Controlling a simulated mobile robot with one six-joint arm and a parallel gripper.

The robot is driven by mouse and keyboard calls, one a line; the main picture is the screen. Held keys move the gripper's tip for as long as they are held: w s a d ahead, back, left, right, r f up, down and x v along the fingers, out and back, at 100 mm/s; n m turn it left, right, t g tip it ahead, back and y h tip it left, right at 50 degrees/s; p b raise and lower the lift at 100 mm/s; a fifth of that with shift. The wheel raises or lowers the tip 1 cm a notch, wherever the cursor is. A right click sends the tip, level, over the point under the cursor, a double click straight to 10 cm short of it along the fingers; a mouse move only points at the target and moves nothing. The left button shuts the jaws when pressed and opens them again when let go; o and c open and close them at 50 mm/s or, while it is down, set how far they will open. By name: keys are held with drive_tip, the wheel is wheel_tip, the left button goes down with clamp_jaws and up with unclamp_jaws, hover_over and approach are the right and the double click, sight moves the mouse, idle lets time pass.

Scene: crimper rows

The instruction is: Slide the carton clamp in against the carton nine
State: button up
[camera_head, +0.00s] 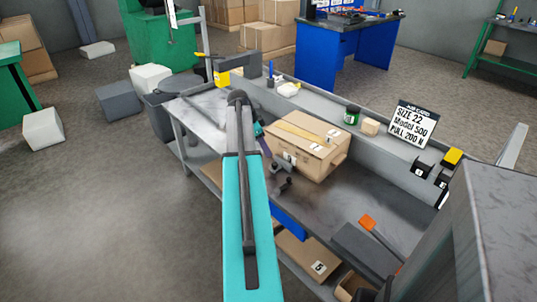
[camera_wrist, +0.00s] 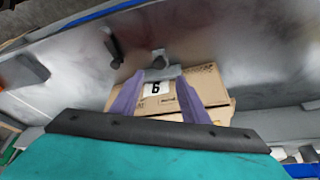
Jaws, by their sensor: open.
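A brown carton (camera_head: 308,150) sits on the bench, a white number label on its near face. In the wrist view the carton (camera_wrist: 208,88) shows behind my fingers; its label reads like a 6 there, possibly a 9 seen upside down. A dark clamp (camera_head: 284,184) stands on the bench in front of the carton; a grey pad (camera_wrist: 162,73) and a dark lever (camera_wrist: 114,46) show in the wrist view. I cannot tell whether the pad touches the carton. My gripper (camera_head: 265,148), with purple fingers, is open; its fingertips (camera_wrist: 165,77) appear either side of the pad.
The grey bench (camera_head: 345,203) has a raised back ledge with a job card (camera_head: 410,125), a green jar (camera_head: 352,114) and small blocks. An orange-ended tool (camera_head: 368,223) lies at the right. A carton marked 5 (camera_head: 308,258) lies on the lower shelf.

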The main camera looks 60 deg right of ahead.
drive_tip(key=shift+v, duration=2.4)
drive_tip(key=shift+w+f, duration=0.1)
drive_tip(key=shift+w, duration=0.05)
drive_tip(key=w+a+f+n+y, duration=0.1)
drive_tip(key=w+a+f+n, duration=0.75)
drive_tip(key=a+f, duration=0.75)
drive_tip(key=w+a+f+n+y, duration=0.1)
drive_tip(key=w+a+f+n, duration=0.15)
drive_tip(key=a+f, duration=0.6)
drive_tip(key=w+a+f+n, duration=0.25)
drive_tip(key=a+f, duration=0.35)
drive_tip(key=a, duration=0.6)
drive_tip(key=s+a+f+n, duration=0.4)
drive_tip(key=a+f, duration=0.1)
drive_tip(key=a, duration=0.4)
drive_tip(key=s+a+f+n, duration=0.4)
drive_tip(key=a+f, duration=0.1)
drive_tip(key=a, duration=0.4)
drive_tip(key=s+a+f+n+g, duration=0.1)
drive_tip(key=s+a+f+n, duration=0.1)
drive_tip(key=s+a, duration=0.4)
drive_tip(key=s+a+f+n+g+y, duration=0.1)
drive_tip(key=s+a+f+n, duration=0.2)
drive_tip(key=s+a, duration=0.3)
drive_tip(key=shift+s+a+n, duration=0.2)
drive_tip(key=shift+s+n, duration=0.15)
drive_tip(key=shift+s, duration=0.15)
